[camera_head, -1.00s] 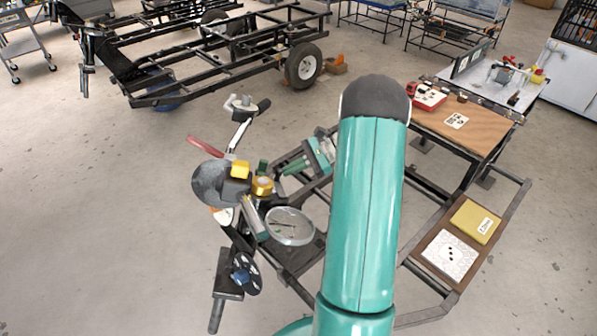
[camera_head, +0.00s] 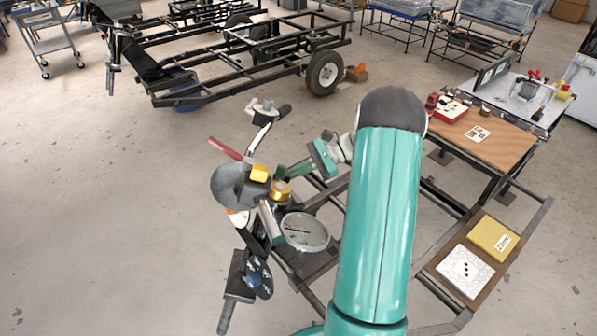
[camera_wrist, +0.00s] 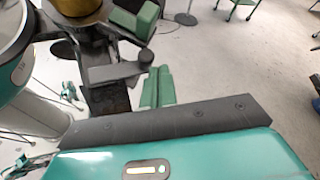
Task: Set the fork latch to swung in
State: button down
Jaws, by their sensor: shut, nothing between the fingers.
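The spring suspension stand holds a grey round disc (camera_head: 226,184), a yellow block (camera_head: 259,173) and a gold cylinder (camera_head: 281,191); the gold part also shows in the wrist view (camera_wrist: 78,6). A dark flat lever with a short round post (camera_wrist: 113,73) lies below it in the wrist view. It may be the fork latch, but I cannot tell for certain. My gripper (camera_head: 284,172) is just beyond and right of the gold cylinder. Its green fingers (camera_wrist: 150,55) are shut and empty, close beside the lever's end. Contact is unclear.
A red handle (camera_head: 225,149) and a crank with a black grip (camera_head: 265,125) rise behind the disc. A round glass-like dish (camera_head: 304,232) sits in front. A workbench (camera_head: 480,135) and a low shelf (camera_head: 445,266) stand to the right. Open floor lies left.

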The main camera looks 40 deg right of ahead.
jog(key=shift+d, duration=0.1)
jog(key=v, duration=1.3)
jog(key=shift+d+r, duration=0.15)
jog(key=shift+d, duration=0.1)
jog(key=shift+s, duration=0.15)
